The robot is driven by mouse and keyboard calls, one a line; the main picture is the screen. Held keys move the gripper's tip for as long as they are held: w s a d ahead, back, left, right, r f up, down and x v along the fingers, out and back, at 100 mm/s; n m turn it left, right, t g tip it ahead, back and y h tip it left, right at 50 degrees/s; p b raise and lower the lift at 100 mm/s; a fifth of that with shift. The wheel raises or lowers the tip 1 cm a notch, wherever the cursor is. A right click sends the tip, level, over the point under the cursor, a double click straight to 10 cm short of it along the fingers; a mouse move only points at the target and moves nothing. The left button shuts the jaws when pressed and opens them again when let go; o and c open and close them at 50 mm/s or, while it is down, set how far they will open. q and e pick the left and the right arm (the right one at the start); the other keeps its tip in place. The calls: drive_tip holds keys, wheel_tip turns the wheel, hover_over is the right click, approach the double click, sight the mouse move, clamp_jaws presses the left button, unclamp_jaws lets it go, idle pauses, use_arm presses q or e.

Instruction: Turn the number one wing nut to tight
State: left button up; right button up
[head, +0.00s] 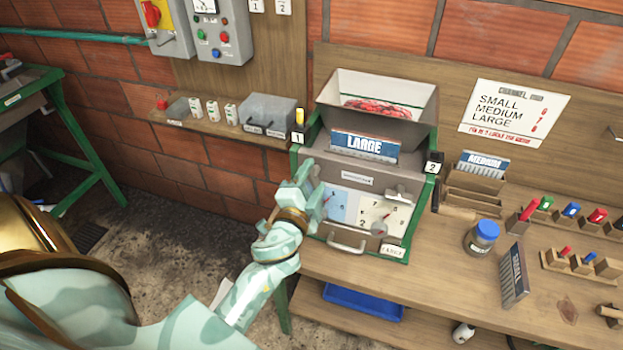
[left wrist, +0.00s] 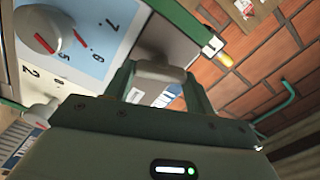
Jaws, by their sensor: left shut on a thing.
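The pulper (head: 413,163) stands on the bench with a blue LARGE card (head: 365,147) at its hopper. A number 1 tag (head: 297,138) sits at its left upper corner, and a number 2 tag (head: 433,168) at its right. My left gripper (head: 312,185) is at the pulper's left front side, covering part of the blue dial panel. In the left wrist view my left gripper (left wrist: 165,90) is shut on a rounded grey piece (left wrist: 160,72), apparently the number one wing nut. The head view hides this piece. My right gripper is not in view.
A grey dial knob (left wrist: 35,32) with a red pointer is close by in the left wrist view. A front handle (head: 346,243) sticks out below the panels. A shelf (head: 225,133) with small boxes is behind left. A blue-lidded jar (head: 482,238) and coloured pegs occupy the bench to the right.

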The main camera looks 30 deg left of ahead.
use_arm(q)
drive_tip(key=shift+f+m, duration=0.1)
drive_tip(key=shift+m, duration=2)
drive_tip(key=o, duration=1)
